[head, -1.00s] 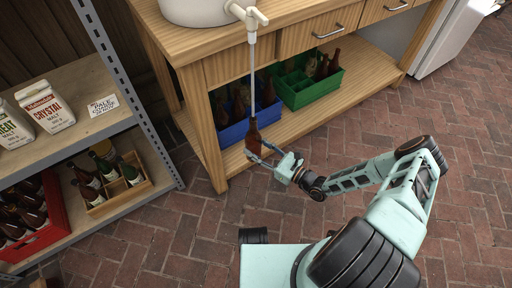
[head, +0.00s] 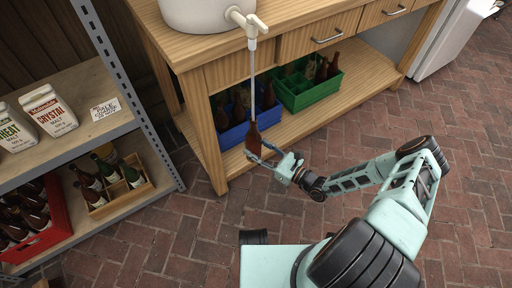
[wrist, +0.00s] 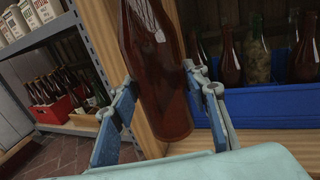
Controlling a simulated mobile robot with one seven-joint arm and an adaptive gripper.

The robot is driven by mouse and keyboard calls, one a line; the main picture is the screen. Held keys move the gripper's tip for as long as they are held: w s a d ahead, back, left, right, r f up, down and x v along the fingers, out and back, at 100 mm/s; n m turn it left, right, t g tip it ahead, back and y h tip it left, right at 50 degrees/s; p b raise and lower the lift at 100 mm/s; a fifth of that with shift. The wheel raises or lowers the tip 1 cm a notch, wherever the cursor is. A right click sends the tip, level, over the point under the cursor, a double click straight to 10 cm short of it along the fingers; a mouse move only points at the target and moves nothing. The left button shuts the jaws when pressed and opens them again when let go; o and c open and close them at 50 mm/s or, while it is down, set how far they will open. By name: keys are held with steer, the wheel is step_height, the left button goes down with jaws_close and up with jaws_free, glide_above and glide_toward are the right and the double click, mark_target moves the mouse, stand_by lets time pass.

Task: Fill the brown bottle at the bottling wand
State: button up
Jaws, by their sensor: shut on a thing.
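The brown bottle (head: 253,140) is upright below the spigot (head: 247,20) of the white vessel (head: 195,12). The thin bottling wand (head: 252,75) hangs from the spigot and runs down to the bottle's mouth; how far it reaches inside is hard to see. My gripper (head: 261,152) is shut on the bottle, holding it in front of the bench. In the wrist view the bottle (wrist: 158,60) stands between the two blue fingers, its neck and mouth out of frame. The level of liquid in it cannot be told.
On the bench's lower shelf (head: 290,115) stand a blue crate (head: 236,135) and a green crate (head: 312,96) with bottles. A metal rack (head: 128,85) at left holds malt cartons, a red crate (head: 52,232) and a wooden bottle carrier (head: 127,187). The brick floor is clear.

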mark_target(256, 120)
steer(key=shift+r+p, duration=7.05)
steer(key=shift+r, duration=1.7)
steer(key=shift+r+p, duration=0.6)
steer(key=shift+r, duration=0.2)
